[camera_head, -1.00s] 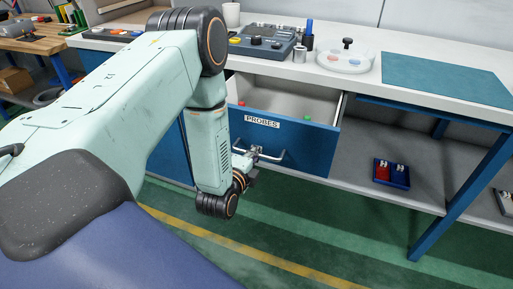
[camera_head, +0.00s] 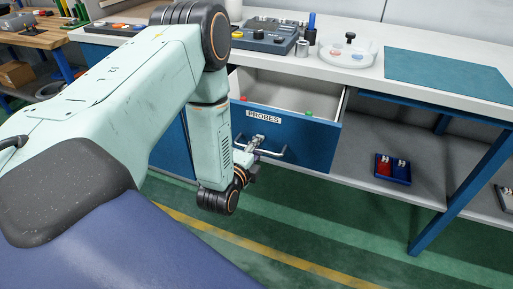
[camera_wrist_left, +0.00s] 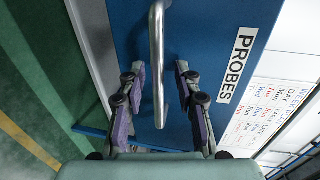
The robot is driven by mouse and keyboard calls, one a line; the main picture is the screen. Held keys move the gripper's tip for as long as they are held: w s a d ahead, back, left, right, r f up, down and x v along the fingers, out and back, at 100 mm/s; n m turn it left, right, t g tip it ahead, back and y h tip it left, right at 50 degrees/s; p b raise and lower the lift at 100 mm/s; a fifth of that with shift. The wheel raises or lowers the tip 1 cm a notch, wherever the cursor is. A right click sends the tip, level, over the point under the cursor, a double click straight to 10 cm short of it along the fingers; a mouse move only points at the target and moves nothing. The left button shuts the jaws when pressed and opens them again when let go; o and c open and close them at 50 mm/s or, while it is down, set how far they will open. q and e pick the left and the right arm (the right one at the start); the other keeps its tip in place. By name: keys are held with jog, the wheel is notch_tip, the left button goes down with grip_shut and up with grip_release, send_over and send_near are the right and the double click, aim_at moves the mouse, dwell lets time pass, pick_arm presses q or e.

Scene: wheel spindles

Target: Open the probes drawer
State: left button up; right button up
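The blue probes drawer (camera_head: 310,145), with a white PROBES label (camera_head: 264,117), stands pulled out from under the bench, and its pale inside shows. Its metal bar handle (camera_head: 272,152) is on the front. My left gripper (camera_head: 258,142) is at the handle. In the left wrist view, the handle (camera_wrist_left: 157,50) runs between the two fingers of my left gripper (camera_wrist_left: 159,75). The fingers are apart, with a gap on each side of the bar. My right gripper is not in view.
A red and a green piece (camera_head: 309,113) show in the drawer. A red-and-blue tray (camera_head: 393,169) sits on the lower shelf. The bench top holds a grey device (camera_head: 265,37), a round clear dish (camera_head: 348,52) and a teal mat (camera_head: 445,78). Green floor lies clear in front.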

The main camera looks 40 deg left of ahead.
pick_arm(q)
jog(key=v, duration=1.2)
dwell(0.5)
jog(key=s+d+f+n+g+h, duration=0.1)
jog(key=s+d+f+n+g, duration=0.1)
jog(key=s+f+n+g, duration=0.3)
jog(key=s+d+f+n+g+h, duration=0.2)
jog(key=s+d+f+n+g, duration=0.1)
jog(key=f+n, duration=0.35)
jog(key=s+d+f+n+g, duration=0.2)
jog(key=s+g, duration=0.1)
jog(key=s, duration=0.4)
jog(key=s+d+f+n+g, duration=0.2)
jog(key=s+g, duration=0.2)
jog(key=s, duration=0.3)
jog(key=shift+d+h, duration=0.3)
